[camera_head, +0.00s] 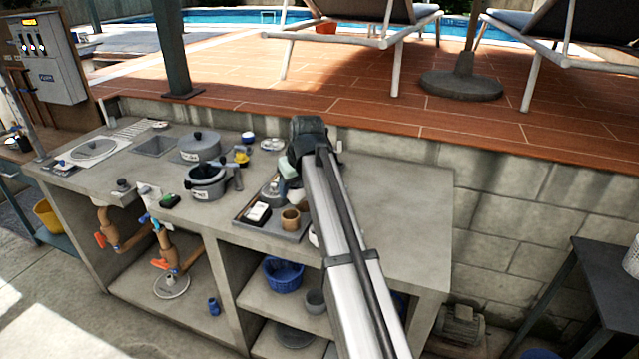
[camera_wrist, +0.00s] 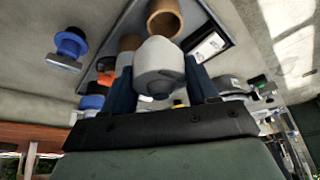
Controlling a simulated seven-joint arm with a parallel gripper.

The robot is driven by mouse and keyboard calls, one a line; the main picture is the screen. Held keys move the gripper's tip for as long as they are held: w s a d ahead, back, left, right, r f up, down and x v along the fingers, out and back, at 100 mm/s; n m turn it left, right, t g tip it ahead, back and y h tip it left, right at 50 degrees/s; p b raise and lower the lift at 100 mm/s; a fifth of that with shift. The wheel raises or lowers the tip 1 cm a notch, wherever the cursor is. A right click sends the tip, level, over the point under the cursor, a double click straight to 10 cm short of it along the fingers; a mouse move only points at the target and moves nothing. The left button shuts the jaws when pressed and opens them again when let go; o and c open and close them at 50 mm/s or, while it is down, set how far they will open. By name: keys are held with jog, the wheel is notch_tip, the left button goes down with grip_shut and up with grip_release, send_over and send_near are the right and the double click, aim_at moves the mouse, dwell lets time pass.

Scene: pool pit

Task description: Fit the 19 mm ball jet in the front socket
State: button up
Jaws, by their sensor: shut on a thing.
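My gripper (camera_wrist: 160,72) is shut on a pale grey, rounded fitting (camera_wrist: 157,60) with a dark recess at its near end. I take it for the ball jet, but no size mark is readable. Its two dark blue fingers stand on either side of it. In the head view my gripper is over the back of the tray (camera_head: 240,222), largely hidden by my arm, with a pale block-like piece (camera_head: 288,167) beside it. I cannot pick out the front socket with certainty in either view.
The tray holds a brown cup (camera_head: 291,219) and a white-labelled box (camera_head: 257,212). The counter's right end is clear. A blue fitting (camera_wrist: 70,45) stands outside the tray in the wrist view.

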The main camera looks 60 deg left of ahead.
aim_at(289, 198)
jog(key=shift+s+a, duration=0.3)
jog(key=shift+s, duration=0.55)
jog(key=shift+s+a, duration=0.1)
jog(key=shift+a, duration=0.15)
jog(key=shift+w+m, duration=0.2)
jog(key=shift+m, duration=0.4)
jog(key=shift+f, duration=0.1)
jog(key=shift+f, duration=1.8)
jog(key=shift+f, duration=0.3)
jog(key=shift+f, duration=1.2)
jog(key=shift+f, duration=0.15)
